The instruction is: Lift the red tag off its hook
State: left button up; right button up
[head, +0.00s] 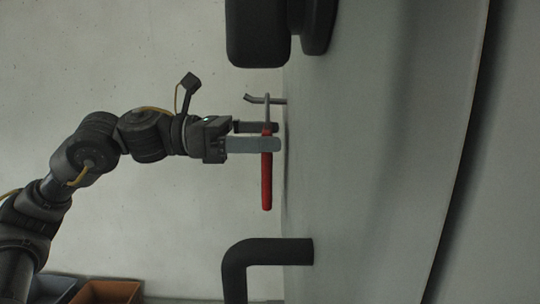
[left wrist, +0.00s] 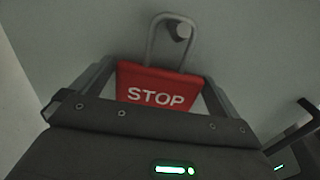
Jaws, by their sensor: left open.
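The red tag (head: 267,185) hangs by its grey loop (head: 267,108) on a metal hook (head: 250,98) that sticks out from the grey panel. It is seen edge-on in the head view. In the left wrist view the tag (left wrist: 157,88) reads STOP, and its loop passes over the hook's end (left wrist: 183,31). My left gripper (head: 262,136) is open, with its fingers at either side of the tag's upper part. Its fingers flank the tag in the left wrist view too (left wrist: 158,80). Whether they touch the tag I cannot tell. My right gripper is not in view.
The grey panel (head: 375,150) stands close to the right of the tag. A dark bent pipe (head: 265,252) sticks out below it, and a black rounded part (head: 258,35) lies above. An orange bin (head: 108,292) is at the lower left.

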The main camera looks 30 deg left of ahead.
pick_arm(q)
jog(key=shift+a, duration=0.15)
jog(key=shift+c, duration=1)
jog(key=c, duration=0.5)
jog(key=shift+r, duration=0.1)
jog(key=shift+c, duration=0.2)
jog(key=r+b+v, duration=0.1)
jog(key=b+v, duration=0.5)
jog(key=v, duration=1.2)
jog(key=shift+r, duration=0.1)
